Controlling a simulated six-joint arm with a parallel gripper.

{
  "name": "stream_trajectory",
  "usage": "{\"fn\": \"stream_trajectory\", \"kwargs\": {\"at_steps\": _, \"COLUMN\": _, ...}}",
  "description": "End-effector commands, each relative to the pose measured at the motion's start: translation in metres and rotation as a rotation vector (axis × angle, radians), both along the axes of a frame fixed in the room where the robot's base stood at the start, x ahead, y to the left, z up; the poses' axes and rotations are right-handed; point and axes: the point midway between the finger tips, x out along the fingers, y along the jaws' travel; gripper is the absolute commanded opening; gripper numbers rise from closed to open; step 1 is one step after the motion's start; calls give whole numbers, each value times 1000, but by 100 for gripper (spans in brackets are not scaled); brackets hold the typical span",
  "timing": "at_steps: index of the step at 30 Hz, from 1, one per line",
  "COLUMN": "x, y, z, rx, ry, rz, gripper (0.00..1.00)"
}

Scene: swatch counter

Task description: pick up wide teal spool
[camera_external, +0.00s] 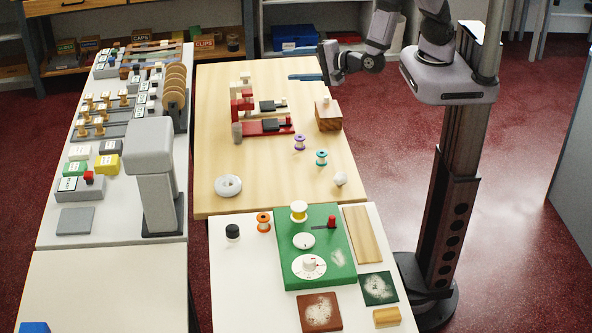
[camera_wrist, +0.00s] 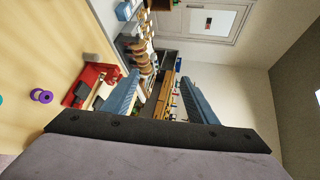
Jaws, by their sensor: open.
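A teal spool (camera_external: 321,157) stands upright on the wooden table top, right of centre, in the external view. In the wrist view only a sliver of teal (camera_wrist: 1,100) shows at the left edge. A purple spool (camera_external: 299,142) stands just behind it to the left; it also shows in the wrist view (camera_wrist: 41,96). My gripper (camera_external: 294,77) is raised at the far end of the table, well away from the teal spool, with its blue fingers pointing left. In the wrist view the fingers (camera_wrist: 160,79) are spread apart with nothing held between them.
A red clamp-like fixture (camera_external: 265,126) and a wooden block (camera_external: 328,115) stand behind the spools. A white ring (camera_external: 228,186) and a small pale lump (camera_external: 340,179) lie nearer. Table around the teal spool is mostly clear.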

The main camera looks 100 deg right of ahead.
Motion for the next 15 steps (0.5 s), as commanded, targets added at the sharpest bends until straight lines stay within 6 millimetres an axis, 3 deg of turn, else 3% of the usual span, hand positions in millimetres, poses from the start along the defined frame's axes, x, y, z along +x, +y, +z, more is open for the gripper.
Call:
{"fn": "stream_trajectory", "kwargs": {"at_steps": 1, "x": -6, "y": 14, "z": 9, "rx": -2, "ry": -6, "rz": 17, "gripper": 53}}
{"fn": "stream_trajectory", "kwargs": {"at_steps": 4, "x": -18, "y": 32, "z": -18, "rx": -53, "ry": 29, "rz": 41, "gripper": 53}}
{"fn": "stream_trajectory", "kwargs": {"at_steps": 6, "x": -29, "y": 41, "z": -51, "rx": -128, "ry": 89, "rz": 59, "gripper": 53}}
{"fn": "stream_trajectory", "kwargs": {"at_steps": 11, "x": -53, "y": 57, "z": -111, "rx": -307, "ry": 224, "rz": 101, "gripper": 53}}
{"fn": "stream_trajectory", "kwargs": {"at_steps": 15, "x": -84, "y": 69, "z": -177, "rx": -527, "ry": 369, "rz": 150, "gripper": 53}}
